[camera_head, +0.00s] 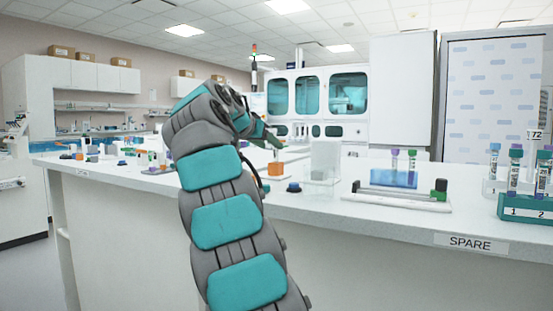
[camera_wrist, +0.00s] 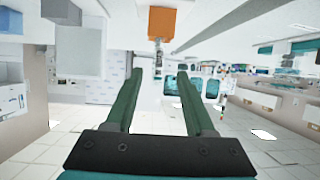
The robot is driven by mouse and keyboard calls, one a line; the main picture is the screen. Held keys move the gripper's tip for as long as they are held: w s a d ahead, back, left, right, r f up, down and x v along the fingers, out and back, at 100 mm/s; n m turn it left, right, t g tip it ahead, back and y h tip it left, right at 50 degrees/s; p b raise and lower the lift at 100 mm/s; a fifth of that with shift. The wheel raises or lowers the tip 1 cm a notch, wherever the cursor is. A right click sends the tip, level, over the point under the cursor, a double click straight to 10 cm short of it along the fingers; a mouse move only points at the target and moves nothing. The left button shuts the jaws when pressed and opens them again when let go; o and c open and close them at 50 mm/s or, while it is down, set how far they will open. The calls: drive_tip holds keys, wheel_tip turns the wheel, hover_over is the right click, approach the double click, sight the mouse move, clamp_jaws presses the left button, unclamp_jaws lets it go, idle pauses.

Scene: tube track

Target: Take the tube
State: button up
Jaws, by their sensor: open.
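Several capped tubes show at the right of the head view. More tubes (camera_head: 514,170) stand upright in a teal rack (camera_head: 527,208) marked 1 and 2, at the right edge. I cannot tell which tube the task means. My gripper (camera_head: 270,137) is over the bench, left of all these tubes and apart from them. In the wrist view its two green fingers (camera_wrist: 160,74) are spread, with nothing held between them.
A small orange block (camera_head: 276,169) is on the bench below my gripper. A dark blue knob (camera_head: 293,187) and a clear box (camera_head: 323,162) stand to its right. The bench front edge carries a SPARE label (camera_head: 470,242). Small items crowd the bench's left part.

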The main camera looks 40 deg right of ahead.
sight(276, 157)
drive_tip(key=x, duration=0.4)
drive_tip(key=shift+d, duration=0.3)
drive_tip(key=shift+c, duration=0.3)
clamp_jaws()
